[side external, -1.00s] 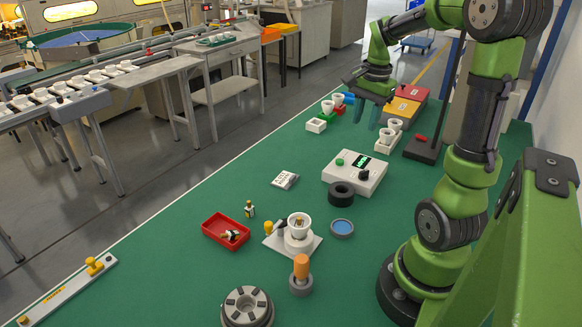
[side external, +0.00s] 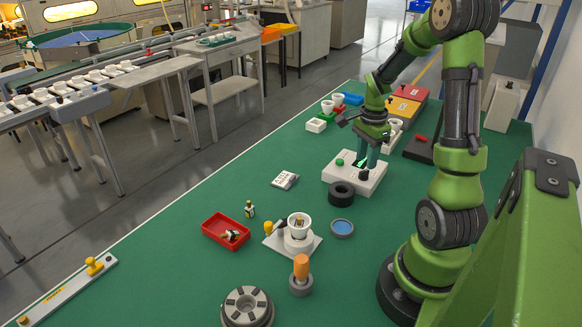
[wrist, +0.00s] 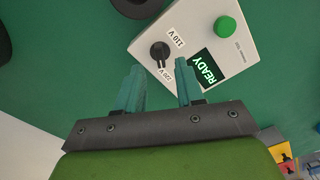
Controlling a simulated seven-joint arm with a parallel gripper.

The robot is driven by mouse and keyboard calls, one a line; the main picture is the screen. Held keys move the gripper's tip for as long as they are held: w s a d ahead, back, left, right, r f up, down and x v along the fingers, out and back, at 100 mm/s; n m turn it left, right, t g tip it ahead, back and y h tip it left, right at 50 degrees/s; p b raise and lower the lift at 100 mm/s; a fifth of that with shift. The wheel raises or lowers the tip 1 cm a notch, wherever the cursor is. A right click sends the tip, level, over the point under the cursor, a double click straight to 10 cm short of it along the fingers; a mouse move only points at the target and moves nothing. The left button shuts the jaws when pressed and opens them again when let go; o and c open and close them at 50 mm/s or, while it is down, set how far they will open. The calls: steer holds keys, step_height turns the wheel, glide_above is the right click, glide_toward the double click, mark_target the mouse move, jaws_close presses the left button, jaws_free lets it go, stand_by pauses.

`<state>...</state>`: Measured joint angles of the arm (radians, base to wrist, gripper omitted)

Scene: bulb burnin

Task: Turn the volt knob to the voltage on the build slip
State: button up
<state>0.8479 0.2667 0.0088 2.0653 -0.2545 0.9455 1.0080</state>
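The light grey test box (side external: 345,178) stands on the green bench and also shows in the wrist view (wrist: 228,58). Its black volt knob (wrist: 160,51) sits between the labels "110 V" (wrist: 178,37) and "220 V" (wrist: 165,75); I cannot tell surely where its pointer aims. The lit display (wrist: 207,68) reads "READY", beside a green button (wrist: 226,27). My gripper (wrist: 158,66) is open and empty, its fingers apart near the knob, which lies just ahead of the fingertips. In the side view my gripper (side external: 367,158) hangs over the box. The build slip (side external: 285,180) is a small white card; its print is unreadable.
A black ring (side external: 341,194) sits at the box's front. Nearby are a blue-topped round dish (side external: 342,228), a white cup on a stand (side external: 299,226) and a red tray (side external: 222,240). Red and yellow bins (side external: 404,107) stand behind. The bench around the slip is clear.

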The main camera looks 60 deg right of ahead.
mark_target(364, 171)
steer(key=shift+f, duration=1.95)
jaws_close()
